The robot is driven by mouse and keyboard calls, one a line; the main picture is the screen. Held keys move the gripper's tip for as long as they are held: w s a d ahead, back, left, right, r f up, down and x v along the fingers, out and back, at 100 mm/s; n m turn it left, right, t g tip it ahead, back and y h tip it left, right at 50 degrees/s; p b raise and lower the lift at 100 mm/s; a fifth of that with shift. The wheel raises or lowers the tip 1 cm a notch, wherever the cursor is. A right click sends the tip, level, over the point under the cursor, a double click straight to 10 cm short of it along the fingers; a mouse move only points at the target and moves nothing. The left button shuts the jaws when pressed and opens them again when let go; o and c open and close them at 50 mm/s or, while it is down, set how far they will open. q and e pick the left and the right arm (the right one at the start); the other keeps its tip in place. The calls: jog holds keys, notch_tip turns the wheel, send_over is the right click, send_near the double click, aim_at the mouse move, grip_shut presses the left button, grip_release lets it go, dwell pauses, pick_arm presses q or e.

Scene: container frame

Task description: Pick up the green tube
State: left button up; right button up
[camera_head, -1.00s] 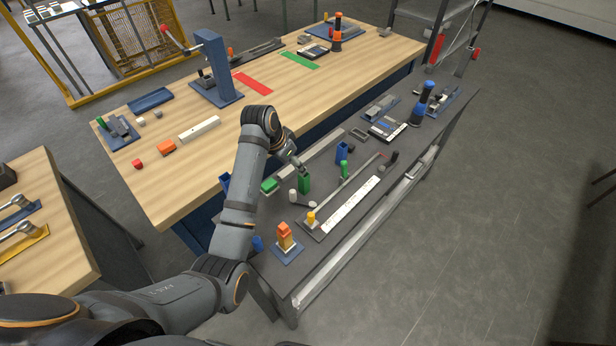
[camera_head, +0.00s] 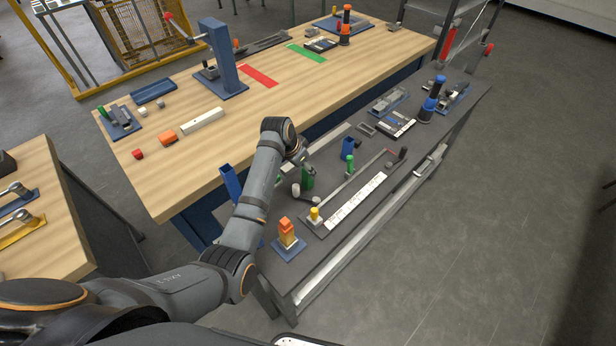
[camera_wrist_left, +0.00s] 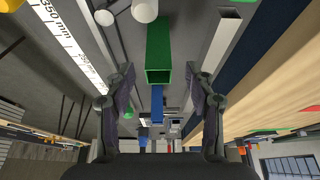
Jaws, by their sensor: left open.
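The green tube (camera_head: 307,179) is a square hollow tube standing upright on the dark grey bench. My left gripper (camera_head: 304,164) is at its upper end in the head view and hides part of it. In the left wrist view the green tube (camera_wrist_left: 159,50) shows its open end, centred between the spread fingers. My left gripper (camera_wrist_left: 160,75) is open there, with a finger on each side and a visible gap to the tube. I cannot tell how far the fingers overlap the tube in depth. My right gripper is not in view.
A blue tube (camera_head: 348,148) and a small green cylinder (camera_head: 350,165) stand behind the green tube. White cylinders (camera_head: 296,190) are close in front. A white ruler (camera_head: 357,200) lies to the right, and an orange block stack (camera_head: 286,231) stands at the near end.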

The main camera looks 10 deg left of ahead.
aim_at(308, 178)
pick_arm(q)
jog(key=p+x, duration=0.1)
jog(key=x, duration=0.3)
jog(key=shift+s, duration=0.15)
jog(key=shift+f, duration=0.35)
jog(key=c, duration=0.4)
grip_shut()
jog(key=shift+r, duration=0.15)
